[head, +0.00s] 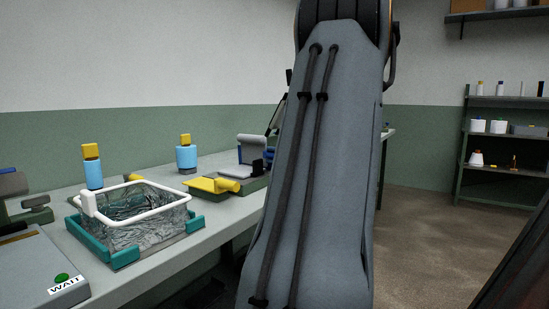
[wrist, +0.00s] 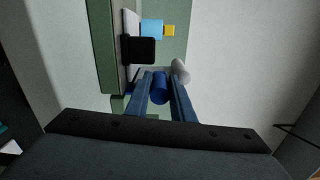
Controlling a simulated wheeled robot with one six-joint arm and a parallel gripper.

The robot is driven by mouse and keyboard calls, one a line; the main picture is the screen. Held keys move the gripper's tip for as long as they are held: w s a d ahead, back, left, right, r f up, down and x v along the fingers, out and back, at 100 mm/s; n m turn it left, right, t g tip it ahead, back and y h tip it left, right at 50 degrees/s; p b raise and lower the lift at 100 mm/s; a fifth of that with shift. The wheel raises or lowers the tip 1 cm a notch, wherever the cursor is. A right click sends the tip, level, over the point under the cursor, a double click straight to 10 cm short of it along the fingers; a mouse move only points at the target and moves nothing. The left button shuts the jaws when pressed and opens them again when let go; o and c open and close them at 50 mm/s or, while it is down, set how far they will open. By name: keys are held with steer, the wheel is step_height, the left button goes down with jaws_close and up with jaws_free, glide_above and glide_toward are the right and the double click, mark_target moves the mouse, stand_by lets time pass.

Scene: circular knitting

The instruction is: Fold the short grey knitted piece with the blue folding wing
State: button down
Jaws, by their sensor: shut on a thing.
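My gripper (wrist: 161,80) shows in the wrist view with its two blue-grey fingers closed around a blue cylinder (wrist: 160,91), which looks like the grip of the blue folding wing. A light grey rounded end (wrist: 181,70) sits right beside the fingertips; I cannot tell whether it is the knitted piece. In the head view a grey piece (head: 251,144) stands upright on a station at the back of the bench, with a bit of blue (head: 269,155) at its right. My own arm hides my gripper and the station's right side there.
On the bench (head: 225,211) stand a teal tray (head: 124,257) with a white-rimmed clear bin (head: 185,201), a yellow-handled green device (head: 215,185) and blue bottles (head: 187,158) with yellow caps. A grey machine marked WAIT (head: 30,270) is front left. Shelves (head: 500,100) stand right, above open floor.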

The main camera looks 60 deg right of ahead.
steer(key=c, duration=1.6)
jaws_free()
steer(key=shift+a+f, duration=0.1)
steer(key=shift+o, duration=0.2)
steer(key=shift+s, duration=0.15)
steer(key=s, duration=0.7)
steer(key=shift+s+a, duration=0.15)
steer(key=shift+s, duration=0.15)
